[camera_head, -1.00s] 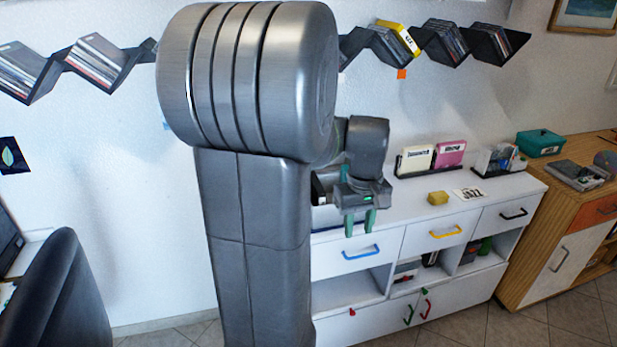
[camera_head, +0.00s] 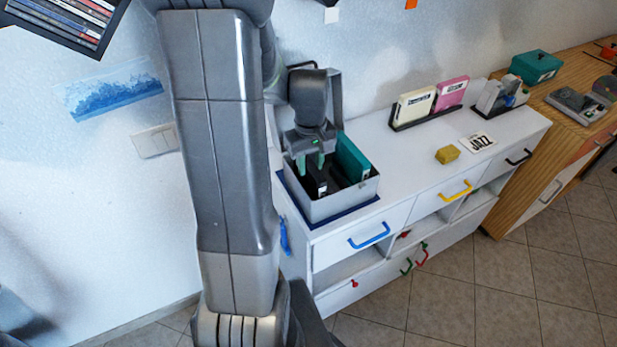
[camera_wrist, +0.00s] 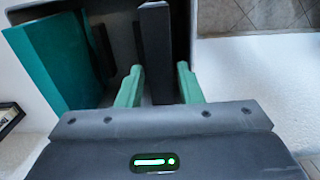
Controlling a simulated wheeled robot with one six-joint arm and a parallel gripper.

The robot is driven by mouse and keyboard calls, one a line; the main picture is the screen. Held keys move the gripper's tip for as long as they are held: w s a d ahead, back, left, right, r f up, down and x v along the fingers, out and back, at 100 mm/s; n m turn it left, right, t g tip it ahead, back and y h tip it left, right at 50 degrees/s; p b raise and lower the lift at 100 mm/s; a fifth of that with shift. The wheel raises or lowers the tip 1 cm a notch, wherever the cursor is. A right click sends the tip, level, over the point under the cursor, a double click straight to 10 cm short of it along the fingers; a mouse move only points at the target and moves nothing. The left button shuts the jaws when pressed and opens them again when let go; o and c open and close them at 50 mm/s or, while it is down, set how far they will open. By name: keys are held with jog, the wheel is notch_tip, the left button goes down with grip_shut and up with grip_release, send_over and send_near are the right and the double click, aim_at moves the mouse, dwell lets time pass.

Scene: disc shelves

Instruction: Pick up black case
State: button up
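A black case (camera_head: 317,182) stands on edge in a grey box (camera_head: 345,202) at the left end of the white cabinet. In the wrist view the black case (camera_wrist: 155,50) shows its narrow edge upward. My gripper (camera_head: 311,163) is over the box, pointing down, with green fingers. In the wrist view my gripper (camera_wrist: 160,68) is open, one finger on each side of the black case, with a gap visible on both sides. Fingertip depth beside the case is hard to tell.
A teal case (camera_head: 352,158) stands in the same box, left of the fingers in the wrist view (camera_wrist: 50,55). On the cabinet top (camera_head: 400,165) are a cream case (camera_head: 413,106), a pink case (camera_head: 452,93), a yellow block (camera_head: 447,154) and a JAZZ card (camera_head: 482,143).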

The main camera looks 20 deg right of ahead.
aim_at(309, 180)
jog(key=shift+s+f, duration=0.1)
jog(key=shift+f, duration=1.55)
grip_shut()
jog(key=shift+r, duration=0.15)
